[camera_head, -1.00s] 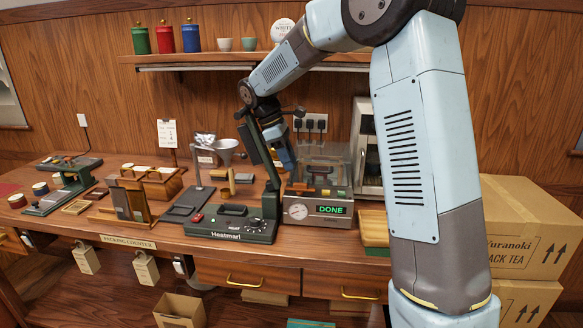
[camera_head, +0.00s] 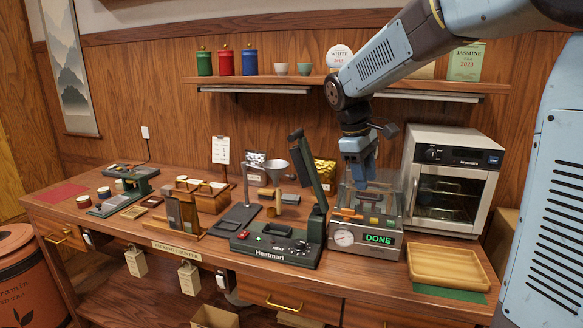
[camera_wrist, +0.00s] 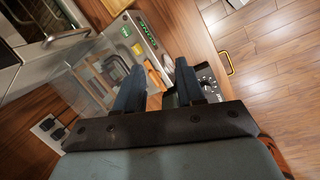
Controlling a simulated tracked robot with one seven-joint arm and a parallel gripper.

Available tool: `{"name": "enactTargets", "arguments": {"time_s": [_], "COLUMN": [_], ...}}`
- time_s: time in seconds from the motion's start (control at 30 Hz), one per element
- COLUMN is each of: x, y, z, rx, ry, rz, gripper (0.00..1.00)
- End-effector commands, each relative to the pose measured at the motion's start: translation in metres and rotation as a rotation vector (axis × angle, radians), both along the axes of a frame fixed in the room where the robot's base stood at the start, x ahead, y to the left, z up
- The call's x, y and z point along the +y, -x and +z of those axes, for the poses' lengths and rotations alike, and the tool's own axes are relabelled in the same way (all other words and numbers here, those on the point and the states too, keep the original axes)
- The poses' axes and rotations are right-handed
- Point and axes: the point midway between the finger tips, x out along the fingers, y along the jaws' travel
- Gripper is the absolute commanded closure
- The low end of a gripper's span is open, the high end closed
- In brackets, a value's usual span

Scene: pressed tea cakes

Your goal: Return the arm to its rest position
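My gripper (camera_head: 364,182) hangs pointing down in the head view, in front of the shelf and over the clear-lidded machine (camera_head: 343,238) with a green "DONE" display. In the wrist view my gripper (camera_wrist: 158,78) has its two dark fingers apart, with nothing held between them. The same machine shows beyond the fingers in the wrist view (camera_wrist: 138,48). My arm comes in from the upper right of the head view, bent at the elbow. I cannot tell the exact height of the fingertips above the machine.
A steel oven (camera_head: 465,144) and a wooden tray (camera_head: 447,283) are to the right. A shelf (camera_head: 300,84) with canisters and cups runs behind my arm.

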Motion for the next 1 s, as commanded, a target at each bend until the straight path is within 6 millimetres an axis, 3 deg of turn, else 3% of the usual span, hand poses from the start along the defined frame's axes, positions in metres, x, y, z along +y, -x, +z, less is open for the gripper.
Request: {"name": "enactTargets", "arguments": {"time_s": [0.2,0.47,0.8,1.0], "x": [-0.018,-0.036,-0.053,-0.058], "y": [0.053,0.113,0.186,0.215], "z": [0.018,0.025,0.017,0.008], "rx": [-0.127,-0.270,-0.445,-0.512], "ry": [-0.066,-0.168,-0.339,-0.429], "rz": [-0.161,-0.356,-0.609,-0.722], "gripper": [0.62,0.62,0.62,0.62]}}
